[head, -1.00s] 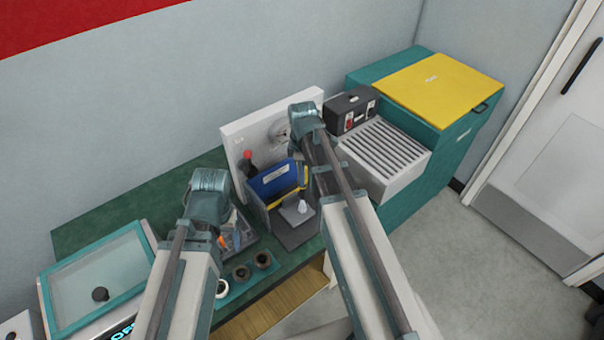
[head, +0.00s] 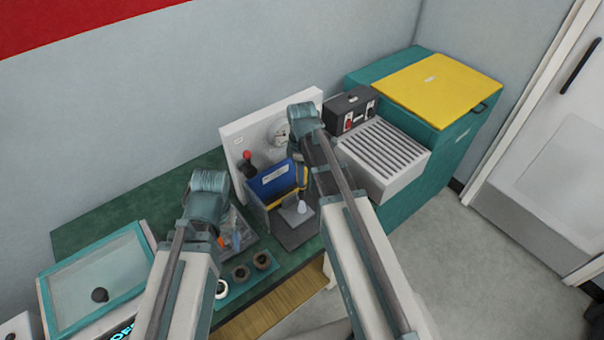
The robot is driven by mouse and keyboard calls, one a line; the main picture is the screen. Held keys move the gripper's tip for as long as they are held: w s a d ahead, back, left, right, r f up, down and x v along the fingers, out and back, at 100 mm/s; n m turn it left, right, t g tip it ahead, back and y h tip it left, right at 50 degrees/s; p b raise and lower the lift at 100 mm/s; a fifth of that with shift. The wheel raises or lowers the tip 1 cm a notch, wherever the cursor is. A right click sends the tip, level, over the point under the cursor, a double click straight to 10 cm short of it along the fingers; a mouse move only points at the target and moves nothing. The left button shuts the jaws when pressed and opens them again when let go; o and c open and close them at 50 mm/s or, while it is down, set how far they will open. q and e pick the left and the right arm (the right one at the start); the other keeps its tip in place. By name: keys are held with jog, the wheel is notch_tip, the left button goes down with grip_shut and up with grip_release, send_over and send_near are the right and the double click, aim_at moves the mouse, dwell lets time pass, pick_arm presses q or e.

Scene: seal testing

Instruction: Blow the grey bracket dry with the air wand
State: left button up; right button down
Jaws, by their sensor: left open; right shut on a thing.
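The grey bracket seems to be the small light-grey piece (head: 292,215) on the dark mat in front of the blue box (head: 272,182); a pale tip stands right by it. My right gripper (head: 301,178) is beside the blue box, above and close to the grey piece, mostly hidden by its own wrist. It is shut on a slim thing, apparently the air wand, whose outline is hard to make out. My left gripper (head: 218,232) is open, low over the bench near a tray of small parts, its fingers largely hidden by the arm.
A white panel with a gauge (head: 279,133) stands behind the blue box. A black control box (head: 351,110) and a slatted white unit (head: 385,153) are to the right. Several dark rings (head: 263,260) lie at the front edge. A glass-lidded case (head: 95,275) is at left.

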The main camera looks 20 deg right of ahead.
jog(key=shift+r, duration=0.1)
notch_tip(320, 180, up, 5)
jog(key=p, duration=0.5)
jog(key=shift+d, duration=0.1)
dwell(0.4)
